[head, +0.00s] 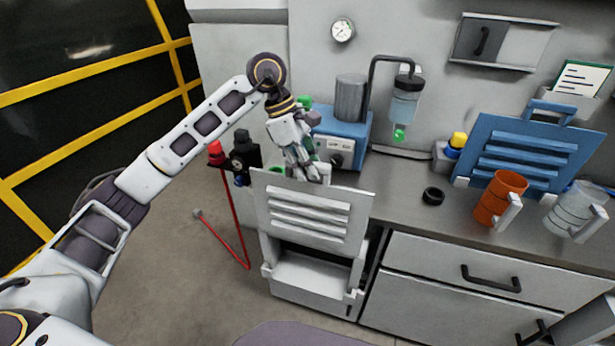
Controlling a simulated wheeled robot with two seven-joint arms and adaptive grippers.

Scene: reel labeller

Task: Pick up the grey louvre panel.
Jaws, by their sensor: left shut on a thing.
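The grey louvre panel (308,213) is a flat light grey plate with several raised horizontal slats. It stands upright, in front of the left end of the counter, above an open grey recess in the cabinet front. My left gripper (306,172) comes down from above and is shut on the panel at its top edge. The fingers partly hide the panel's top, so the exact grip is hard to see. I cannot tell whether the panel's lower edge touches the cabinet. My right gripper is not in view.
A blue machine (345,130) stands behind my left gripper. A blue louvre panel (530,150), an orange mug (497,200), a clear jug (575,208) and a black ring (433,195) are on the counter (405,185). A red hose (238,220) hangs at left; the floor there is open.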

